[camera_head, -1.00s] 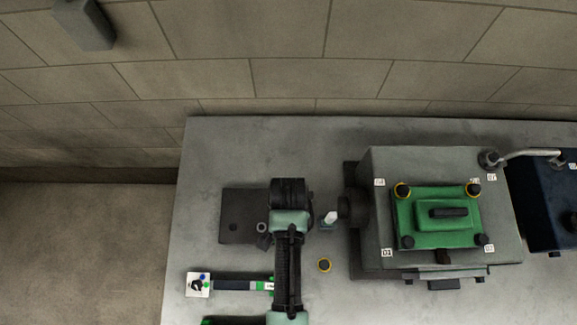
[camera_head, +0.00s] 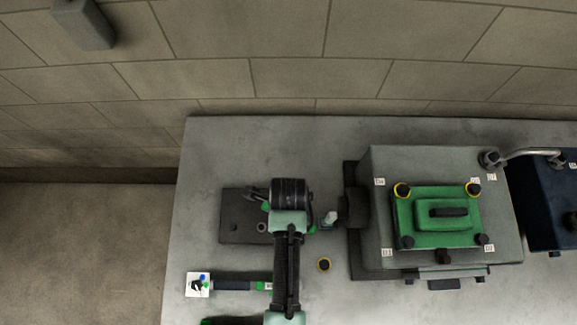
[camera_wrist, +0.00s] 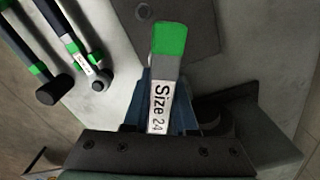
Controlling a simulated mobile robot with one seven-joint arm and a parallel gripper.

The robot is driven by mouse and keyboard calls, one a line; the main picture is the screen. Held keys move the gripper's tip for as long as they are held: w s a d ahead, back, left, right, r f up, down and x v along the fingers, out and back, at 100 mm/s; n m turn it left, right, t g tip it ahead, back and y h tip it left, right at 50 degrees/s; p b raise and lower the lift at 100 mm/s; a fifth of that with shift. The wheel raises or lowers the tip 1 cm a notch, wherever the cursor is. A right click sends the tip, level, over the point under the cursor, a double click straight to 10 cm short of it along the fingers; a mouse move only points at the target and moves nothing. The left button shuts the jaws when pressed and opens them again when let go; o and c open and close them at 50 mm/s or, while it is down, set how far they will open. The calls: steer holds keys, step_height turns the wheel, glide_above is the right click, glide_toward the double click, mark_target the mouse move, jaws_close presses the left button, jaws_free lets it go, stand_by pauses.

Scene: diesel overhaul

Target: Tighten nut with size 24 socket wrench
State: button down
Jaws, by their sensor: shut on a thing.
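In the wrist view my gripper (camera_wrist: 160,108) is shut on the size 24 socket wrench (camera_wrist: 168,42). Its green end and white "Size 24" label face the camera; its socket end cannot be made out. In the head view my gripper (camera_head: 258,196) is over the dark plate, left of the engine block (camera_head: 376,160). The green cover (camera_head: 426,230) on the block has dark nuts at its corners.
A dark plate (camera_head: 232,232) lies on the grey bench (camera_head: 210,150). Another tool (camera_head: 235,285) lies at the front left. A dark blue box (camera_head: 550,215) with a pipe stands right. The bench's far left is clear.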

steer(key=m, duration=0.5)
steer(key=shift+m, duration=0.3)
steer(key=m, duration=0.4)
